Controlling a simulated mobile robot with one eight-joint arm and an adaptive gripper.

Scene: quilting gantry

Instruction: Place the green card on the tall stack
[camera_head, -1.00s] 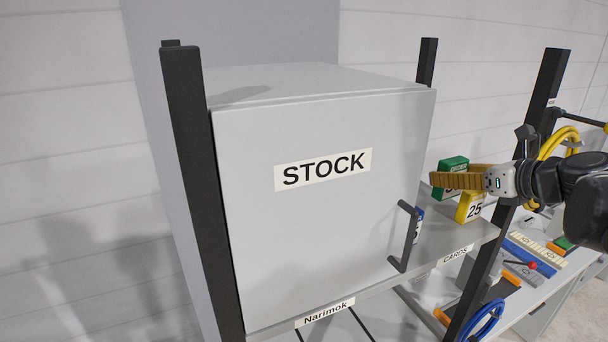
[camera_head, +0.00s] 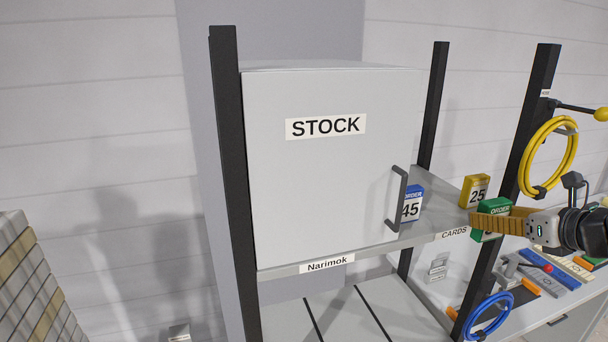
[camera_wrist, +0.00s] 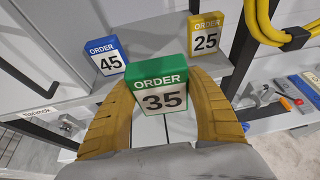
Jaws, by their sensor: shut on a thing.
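The green card (camera_wrist: 160,85), marked ORDER 35, is held between the two tan fingers of my gripper (camera_wrist: 162,110) in the wrist view. In the head view, the green card (camera_head: 491,216) shows at the fingertips of my gripper (camera_head: 490,219), in front of the CARDS shelf edge and apart from the shelf as seen from the wrist. My gripper is shut on it. A stack of layered pale and tan pieces (camera_head: 32,285) stands at the far left of the head view, cut off by the frame. I cannot tell whether it is the tall stack.
A blue card 45 (camera_head: 411,204) and a yellow card 25 (camera_head: 474,191) stand on the shelf (camera_head: 440,205). The closed STOCK cabinet (camera_head: 330,180) has a protruding handle. Dark posts (camera_head: 510,170) flank the shelf. Yellow (camera_head: 548,155) and blue (camera_head: 487,318) hose coils hang at the right.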

